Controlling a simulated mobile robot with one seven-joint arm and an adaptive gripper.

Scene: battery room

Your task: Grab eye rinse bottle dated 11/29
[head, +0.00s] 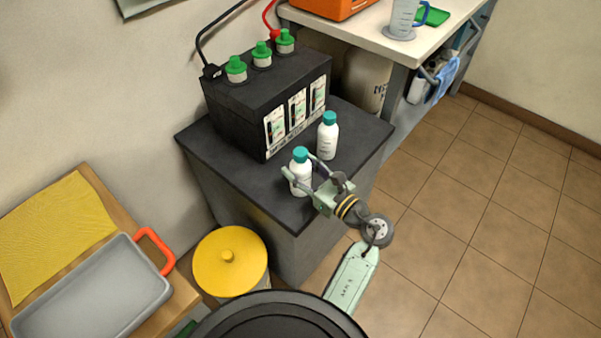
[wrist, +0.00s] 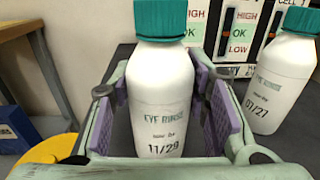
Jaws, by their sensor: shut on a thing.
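A white eye rinse bottle with a teal cap stands between the fingers of my gripper in the wrist view (wrist: 158,110); its label reads "EYE RINSE" and "11/29". It also shows in the head view (head: 300,172), upright at the front of the dark cabinet top. My gripper (head: 303,180) is shut on this bottle, with purple pads at its sides in the wrist view (wrist: 160,115). A second white bottle (head: 327,140) with a teal cap stands behind it to the right; its label in the wrist view (wrist: 278,90) appears to read 07/27.
A black battery (head: 235,115) with green caps and cables stands on the dark cabinet (head: 365,130) behind the bottles. A yellow-lidded bin (head: 230,262) stands left of the cabinet. A grey tray (head: 95,295) lies at lower left. Tiled floor at right is clear.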

